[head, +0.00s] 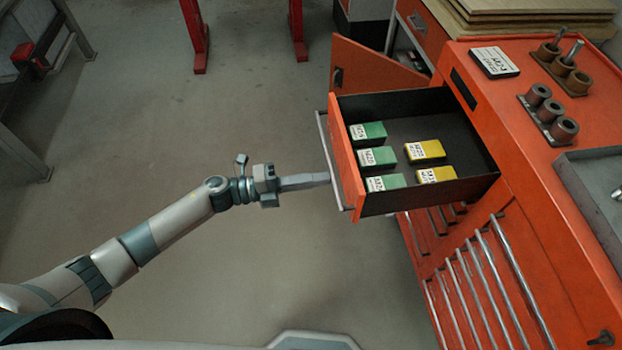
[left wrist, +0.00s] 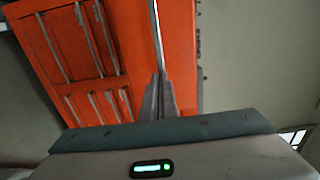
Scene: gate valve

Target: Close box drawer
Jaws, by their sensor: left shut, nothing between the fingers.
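The box drawer (head: 345,165) is pulled out of the orange tool cabinet (head: 560,190) in the head view. Its orange front faces left and carries a grey bar handle (head: 328,160). Green and yellow boxes lie inside the drawer. My left gripper (head: 328,179) is shut and empty, its fingertips at the handle bar on the drawer's front; I cannot tell whether they touch. In the left wrist view the shut fingers (left wrist: 158,98) point at the bar, with the orange cabinet behind. My right gripper is not in view.
An orange door (head: 370,65) stands open behind the drawer. Several closed drawers with bar handles (head: 500,270) lie below. Metal cups (head: 550,112) and a grey tray (head: 595,185) sit on the cabinet top. The floor (head: 200,130) left of the drawer is clear.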

